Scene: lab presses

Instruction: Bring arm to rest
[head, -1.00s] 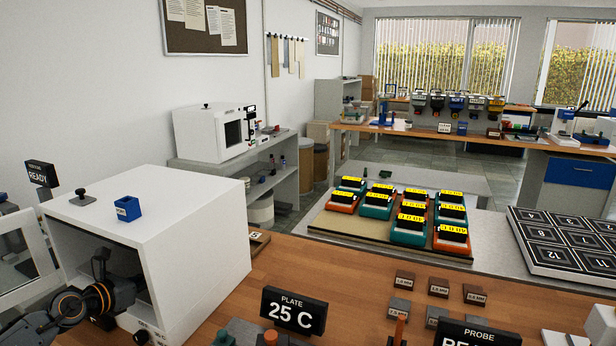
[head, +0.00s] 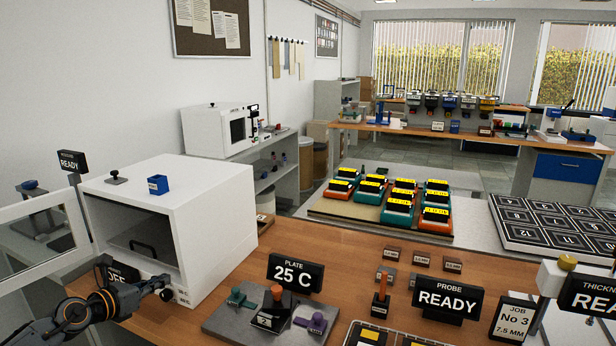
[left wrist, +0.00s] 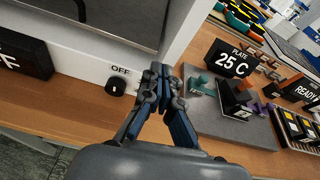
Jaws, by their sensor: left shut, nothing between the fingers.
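My left gripper (head: 163,287) is shut and empty, low in front of the white oven (head: 215,225). In the left wrist view its closed fingertips (left wrist: 160,74) point at the oven's front panel, to the right of a black knob (left wrist: 115,88) labelled OFF. I cannot tell whether the tips touch the panel. The oven door (head: 40,245) stands open at the left, and a dark tray with a black handle (head: 140,247) shows inside. My right gripper is in neither view.
A plate block with coloured handles (head: 235,318) and a "25 C" sign (head: 295,273) stand to the right of the oven. A READY probe sign (head: 447,299) and a job card (head: 513,316) are further right.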

